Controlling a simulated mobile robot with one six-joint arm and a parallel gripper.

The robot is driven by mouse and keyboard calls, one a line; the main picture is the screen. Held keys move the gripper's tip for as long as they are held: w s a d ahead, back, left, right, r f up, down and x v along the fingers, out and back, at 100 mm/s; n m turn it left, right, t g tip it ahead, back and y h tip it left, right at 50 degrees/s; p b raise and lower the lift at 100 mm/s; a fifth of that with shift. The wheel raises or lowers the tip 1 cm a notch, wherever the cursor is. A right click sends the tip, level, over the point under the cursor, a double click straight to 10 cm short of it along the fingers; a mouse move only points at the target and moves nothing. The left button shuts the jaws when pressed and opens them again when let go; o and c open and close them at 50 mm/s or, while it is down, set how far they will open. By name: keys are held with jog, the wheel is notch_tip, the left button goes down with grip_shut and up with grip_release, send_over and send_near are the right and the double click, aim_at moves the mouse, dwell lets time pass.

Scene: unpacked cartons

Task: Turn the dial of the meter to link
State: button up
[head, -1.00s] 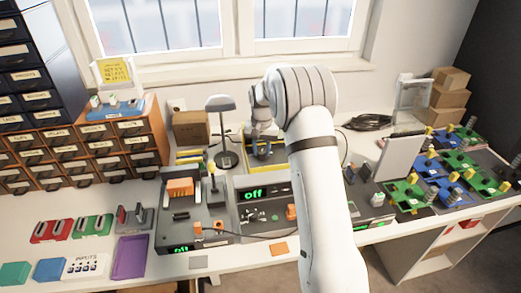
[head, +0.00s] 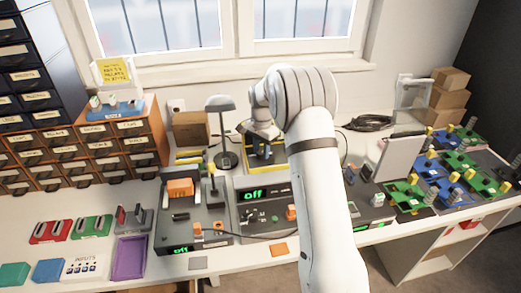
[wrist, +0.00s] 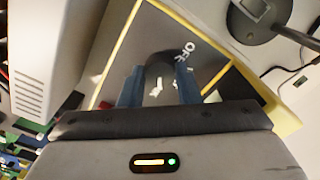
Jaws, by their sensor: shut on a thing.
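The meter is a grey-faced box with a yellow rim (head: 247,169), at the back of the bench below the window. In the wrist view its face (wrist: 125,45) fills the middle, with a white "OFF" mark beside the dial and other white marks near it, too blurred to read. The dial (wrist: 159,68) is a dark round knob, partly hidden between my fingers. My gripper (wrist: 160,86) has blue fingers, one on each side of the dial, and is shut on it. In the head view my gripper (head: 264,152) is over the meter, partly hiding it.
A grey desk lamp (head: 222,131) stands close left of the meter. A white upright panel (head: 402,157) stands to the right. Devices with green "off" displays (head: 253,194) lie in front. Labelled drawers (head: 83,150) fill the left side.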

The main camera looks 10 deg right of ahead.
aim_at(261, 152)
dwell(0.4)
jog(key=o, duration=1)
jog(key=shift+c, duration=0.2)
jog(key=shift+r, duration=3.9)
